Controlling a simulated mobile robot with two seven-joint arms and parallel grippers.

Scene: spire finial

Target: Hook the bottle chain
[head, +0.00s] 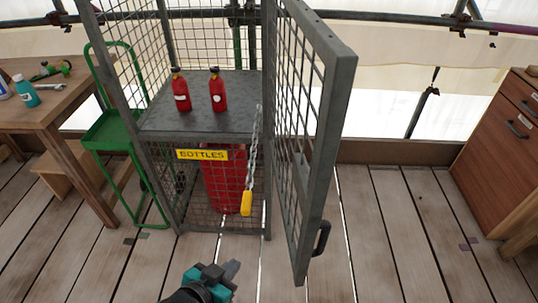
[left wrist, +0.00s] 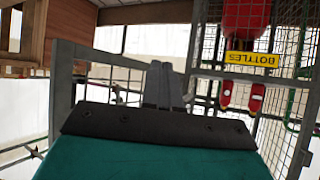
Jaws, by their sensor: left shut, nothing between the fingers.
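A grey chain (head: 254,140) hangs down the right front of the wire-mesh bottle cage (head: 215,134), with a yellow piece (head: 246,203) at its lower end. Behind the lower mesh stands a large red bottle (head: 212,170); it also shows upside down in the left wrist view (left wrist: 245,16). The cage door (head: 333,120) stands open to the right. My left gripper (head: 234,268) is shut and empty, low in front of the cage and apart from the chain. Its fingers also show in the left wrist view (left wrist: 163,85). I cannot make out the chain there. My right gripper is out of view.
Two small red bottles (head: 180,90) (head: 218,91) stand on the cage shelf, above a yellow BOTTLES sign (head: 203,154). A green trolley (head: 112,130) and wooden table (head: 50,105) are at left. A wooden drawer cabinet (head: 505,140) is at right. Plank floor lies clear between.

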